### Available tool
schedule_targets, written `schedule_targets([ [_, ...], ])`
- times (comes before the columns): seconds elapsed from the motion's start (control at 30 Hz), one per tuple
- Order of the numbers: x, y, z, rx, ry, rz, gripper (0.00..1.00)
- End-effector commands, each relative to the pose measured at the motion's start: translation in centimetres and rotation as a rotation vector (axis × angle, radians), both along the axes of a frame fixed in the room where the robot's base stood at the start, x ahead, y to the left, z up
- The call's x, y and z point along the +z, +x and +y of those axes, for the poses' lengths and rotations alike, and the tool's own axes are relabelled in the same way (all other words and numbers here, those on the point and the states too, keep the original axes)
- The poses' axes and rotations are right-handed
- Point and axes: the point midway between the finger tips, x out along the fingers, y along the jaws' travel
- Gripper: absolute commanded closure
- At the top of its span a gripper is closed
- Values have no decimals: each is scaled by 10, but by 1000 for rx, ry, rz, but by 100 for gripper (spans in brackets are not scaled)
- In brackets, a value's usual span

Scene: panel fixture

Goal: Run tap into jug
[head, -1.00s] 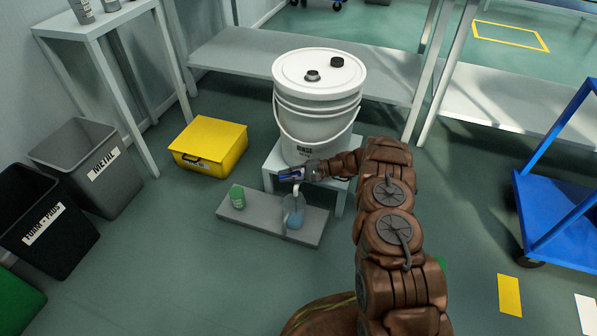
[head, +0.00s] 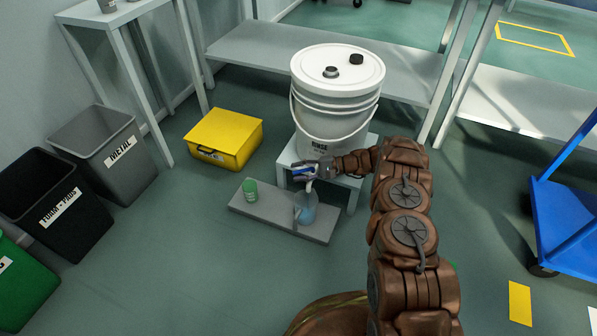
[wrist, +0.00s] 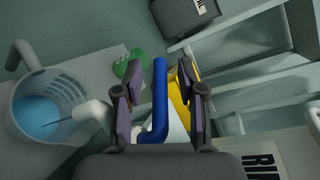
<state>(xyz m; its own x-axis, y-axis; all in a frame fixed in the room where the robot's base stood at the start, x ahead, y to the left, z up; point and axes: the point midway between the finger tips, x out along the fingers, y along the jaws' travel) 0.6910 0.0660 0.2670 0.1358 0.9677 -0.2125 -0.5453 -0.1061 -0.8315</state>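A white drum (head: 335,100) marked RINSE stands on a low stand (head: 352,183). Its pale tap spout (wrist: 90,113) points over a clear jug (head: 306,212), which stands upright on a grey slab (head: 272,222). The jug (wrist: 40,105) holds blue liquid. A thin line runs from the spout's mouth into it, seemingly a stream. The tap's blue lever (wrist: 160,95) stands between the two fingers of my gripper (wrist: 160,98). The fingers are apart, with a gap visible on the lever's right. My gripper (head: 306,171) is at the tap, above the jug.
Grey and black bins (head: 50,205) line the left. A blue cart (head: 570,215) stands at right. Floor in front is clear.

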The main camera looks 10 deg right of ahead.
Motion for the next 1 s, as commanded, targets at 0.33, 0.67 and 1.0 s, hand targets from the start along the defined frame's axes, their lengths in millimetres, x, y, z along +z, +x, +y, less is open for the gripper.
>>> schedule_targets([
  [0.33,2,-1,-12,-3,-1,-1,61],
  [0.67,15,-8,-72,-4,-3,-2,61],
  [1.0,24,-14,-113,-2,-2,0,61],
])
